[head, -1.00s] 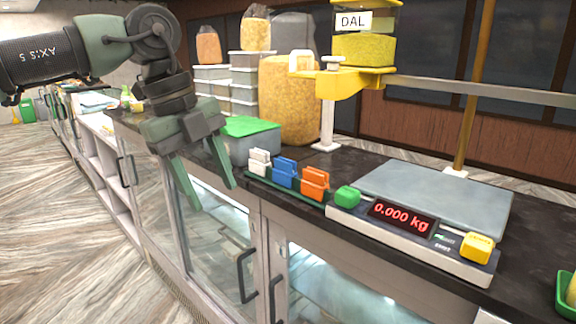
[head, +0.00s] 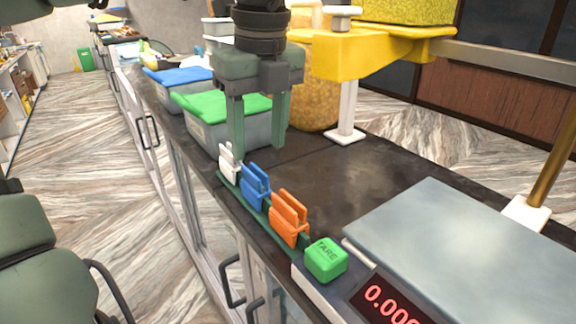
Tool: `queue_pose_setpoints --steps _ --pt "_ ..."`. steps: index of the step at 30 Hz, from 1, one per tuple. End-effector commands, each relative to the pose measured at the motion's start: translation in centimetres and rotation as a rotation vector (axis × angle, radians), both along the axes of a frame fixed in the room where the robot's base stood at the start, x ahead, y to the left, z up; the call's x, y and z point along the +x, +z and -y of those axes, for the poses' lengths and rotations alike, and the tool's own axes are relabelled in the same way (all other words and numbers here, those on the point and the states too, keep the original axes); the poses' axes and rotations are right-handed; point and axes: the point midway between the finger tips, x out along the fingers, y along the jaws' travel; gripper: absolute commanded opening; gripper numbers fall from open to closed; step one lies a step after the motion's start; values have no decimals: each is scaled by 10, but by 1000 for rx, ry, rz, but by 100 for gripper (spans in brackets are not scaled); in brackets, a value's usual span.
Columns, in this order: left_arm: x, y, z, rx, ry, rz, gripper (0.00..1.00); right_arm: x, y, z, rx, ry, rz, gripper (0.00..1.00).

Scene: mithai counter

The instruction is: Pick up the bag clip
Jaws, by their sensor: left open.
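Three bag clips stand in a row on a green strip (head: 238,203) along the counter's front edge: a white clip (head: 229,164), a blue clip (head: 255,187) and an orange clip (head: 289,218). My left gripper (head: 260,152) points down with its two green fingers spread apart, nothing between them. In the picture its fingertips are just above and behind the white and blue clips; the left finger overlaps the white clip's edge. I cannot tell whether it touches. My right gripper is not in view.
A scale with a green tare button (head: 326,261) and a grey pan (head: 470,250) lies to the right. A green-lidded tub (head: 205,128) and a blue-lidded tub (head: 178,76) stand behind the clips. A yellow bracket (head: 375,52) on a white post overhangs the counter. The dark counter (head: 350,175) between is clear.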

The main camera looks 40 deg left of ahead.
Motion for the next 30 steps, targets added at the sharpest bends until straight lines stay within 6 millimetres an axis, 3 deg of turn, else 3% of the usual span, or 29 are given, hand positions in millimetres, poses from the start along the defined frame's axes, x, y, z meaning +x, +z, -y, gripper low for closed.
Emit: queue_pose_setpoints --steps 5,14,19,24,27,30 --pt "0 -13 -2 -1 -2 -4 51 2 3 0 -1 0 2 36" --pt "0 -50 -1 -3 -3 -7 51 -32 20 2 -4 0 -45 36" --pt "1 -72 -3 -3 1 0 51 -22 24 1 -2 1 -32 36" --pt "1 -78 -4 -2 2 3 51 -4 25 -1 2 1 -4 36" --pt "1 -78 -4 -2 2 3 51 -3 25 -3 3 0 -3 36" --pt "1 -77 -4 -2 2 3 26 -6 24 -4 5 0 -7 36"
